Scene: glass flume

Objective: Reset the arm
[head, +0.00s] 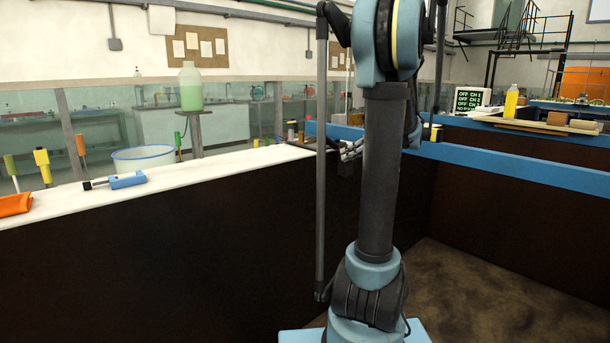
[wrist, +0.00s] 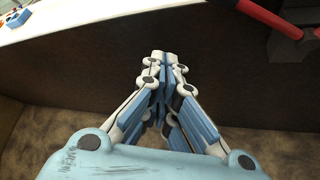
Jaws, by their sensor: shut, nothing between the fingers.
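My gripper (wrist: 161,60) is shut and empty in the wrist view. Its fingertips meet in front of a dark brown panel, with brown floor below it. In the head view my arm rises in the middle of the picture, and a small part of what looks like my gripper (head: 350,150) shows behind it, near the end of the white counter. Most of it is hidden there by my arm.
The white counter (head: 170,184) runs along the left with a blue-handled tool (head: 126,180) and an orange cloth (head: 15,204) on it. A blue rail (head: 520,170) crosses the right. A red-handled tool (wrist: 262,15) shows at the wrist view's upper right. Open floor (head: 490,290) lies at lower right.

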